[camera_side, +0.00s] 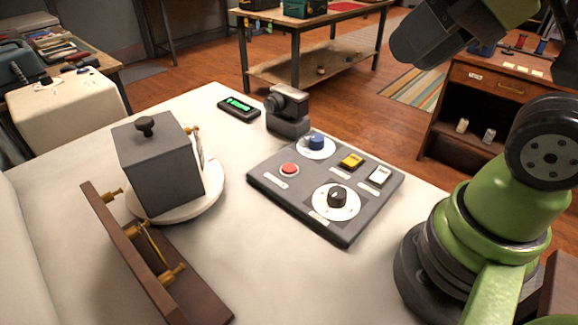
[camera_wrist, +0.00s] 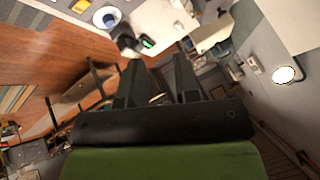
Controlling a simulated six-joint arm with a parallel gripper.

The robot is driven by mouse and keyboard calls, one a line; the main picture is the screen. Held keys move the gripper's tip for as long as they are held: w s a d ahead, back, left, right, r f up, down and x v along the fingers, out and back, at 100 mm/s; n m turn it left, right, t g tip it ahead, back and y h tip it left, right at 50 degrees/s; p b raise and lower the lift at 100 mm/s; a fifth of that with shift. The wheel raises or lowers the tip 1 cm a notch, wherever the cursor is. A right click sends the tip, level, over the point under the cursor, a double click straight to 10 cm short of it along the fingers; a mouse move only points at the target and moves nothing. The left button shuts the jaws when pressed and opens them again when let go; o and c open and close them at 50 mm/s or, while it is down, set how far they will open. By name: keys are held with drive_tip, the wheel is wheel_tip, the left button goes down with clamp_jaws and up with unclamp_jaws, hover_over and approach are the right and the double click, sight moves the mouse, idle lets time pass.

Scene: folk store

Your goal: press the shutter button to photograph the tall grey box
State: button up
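The tall grey box (camera_side: 160,168) with a black knob on its lid stands on a round white turntable (camera_side: 214,197). A dark camera (camera_side: 288,108) stands behind the grey control panel (camera_side: 262,180). The panel has a red button (camera_side: 289,168), a yellow button (camera_side: 351,160), a white button (camera_side: 380,175), a blue knob (camera_side: 316,141) and a black knob (camera_side: 337,197). Its labels are too small to read, so I cannot tell which is the shutter. My gripper (camera_wrist: 157,66) is open and empty, high above and away from the panel; its fingers are not visible in the side view.
A small display (camera_side: 239,107) with green characters lies left of the camera. A brown wooden stand (camera_side: 140,255) with brass pegs is at the table's front left. The white tabletop (camera_side: 265,265) is bare in front of the panel. A workbench (camera_side: 315,17) stands behind.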

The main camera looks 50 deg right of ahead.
clamp_jaws()
idle(1.4)
